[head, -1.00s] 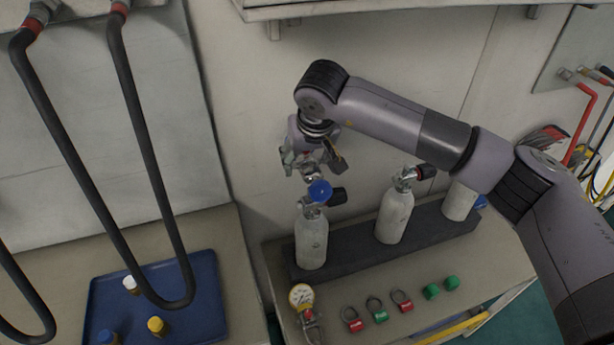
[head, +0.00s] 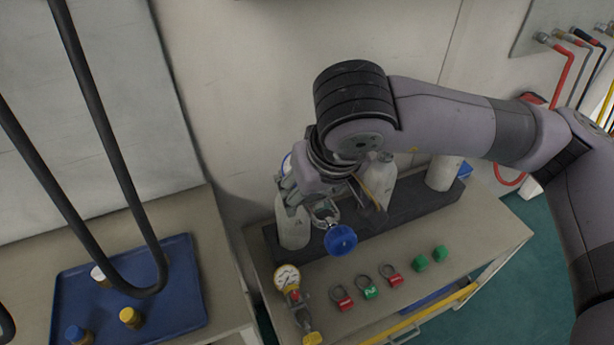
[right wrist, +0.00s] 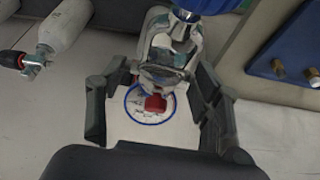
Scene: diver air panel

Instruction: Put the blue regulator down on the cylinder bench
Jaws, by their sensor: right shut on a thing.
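The blue regulator has a blue knob (head: 340,240) and a chrome body. My right gripper (head: 325,206) is shut on it and holds it in front of the left cylinder, over the cylinder bench (head: 470,225). In the right wrist view the regulator's chrome body (right wrist: 165,52) sits between the fingers of my right gripper (right wrist: 160,78), with a blue-rimmed gauge behind it. The gap between regulator and bench is hard to judge. My left gripper is not in view.
Grey cylinders (head: 292,228) stand in a dark rack along the bench's back. A blue tray (head: 180,300) stands left. Black hoses hang at left.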

